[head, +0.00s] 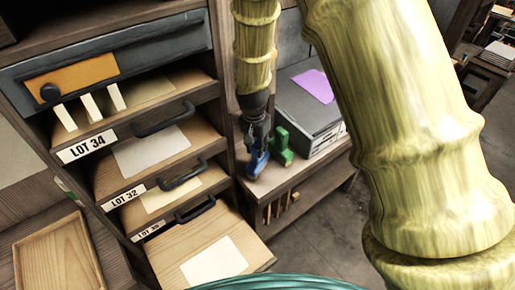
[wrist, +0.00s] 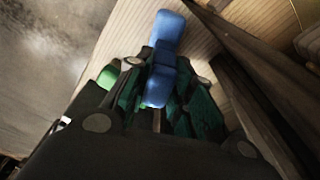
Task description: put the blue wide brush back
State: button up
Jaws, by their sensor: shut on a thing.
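The blue wide brush (head: 257,164) hangs below my gripper (head: 258,137) in the head view, just above or on the wooden bench top (head: 266,186); I cannot tell if it touches. In the wrist view my gripper (wrist: 163,98) is shut on the blue brush (wrist: 167,40), whose blue part sticks out beyond the fingers. A green brush-like thing (head: 281,147) stands close to the right of the blue brush in the head view. Part of green (wrist: 107,77) also shows beside the left finger in the wrist view. The fingers hide part of the blue brush.
A grey box (head: 300,105) with a purple sheet (head: 314,86) stands behind on the bench. Several wooden handles (head: 283,207) show below the bench top. A drawer cabinet (head: 226,150) with open drawers rises close on the left.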

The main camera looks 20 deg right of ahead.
jog(key=shift+r, duration=0.1)
jog(key=shift+f, duration=0.2)
jog(key=o, duration=1)
jog(key=shift+c, duration=0.2)
jog(key=shift+s, duration=0.1)
notch_tip(320, 180, up, 12)
jog(key=s+a+b, duration=0.1)
jog(key=b, duration=0.2)
jog(key=shift+r, duration=0.15)
